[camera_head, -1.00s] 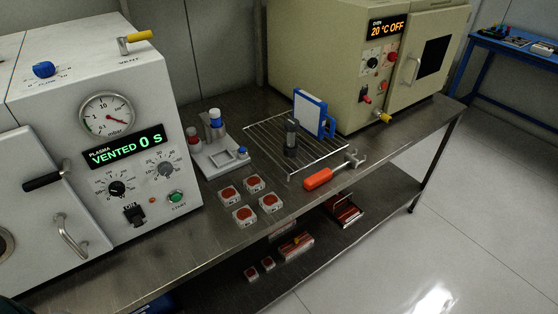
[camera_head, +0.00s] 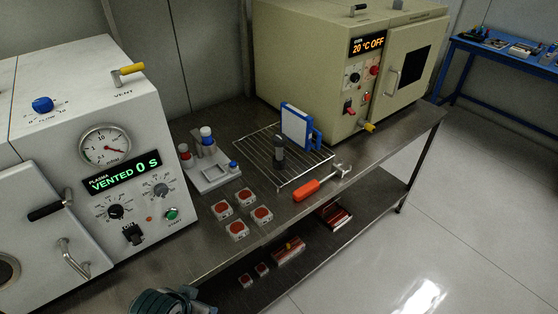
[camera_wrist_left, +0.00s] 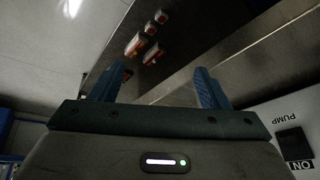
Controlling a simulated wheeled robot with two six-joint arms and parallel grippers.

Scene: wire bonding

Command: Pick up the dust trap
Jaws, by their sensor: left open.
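No object is labelled as the dust trap, so I cannot tell for sure which one it is. A white panel in a blue frame with a blue handle (camera_head: 296,127) stands upright on the wire rack (camera_head: 262,163). In the head view, part of my left arm shows at the bottom edge, well away from the rack. My right gripper is not in view.
The plasma machine (camera_head: 75,150) stands left and the beige oven (camera_head: 340,40) at the back. Between them are a grey holder with bottles (camera_head: 208,174), several red-topped boxes (camera_head: 238,229) and an orange-handled tool (camera_head: 305,190). Red items (camera_head: 288,250) lie on the lower shelf.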

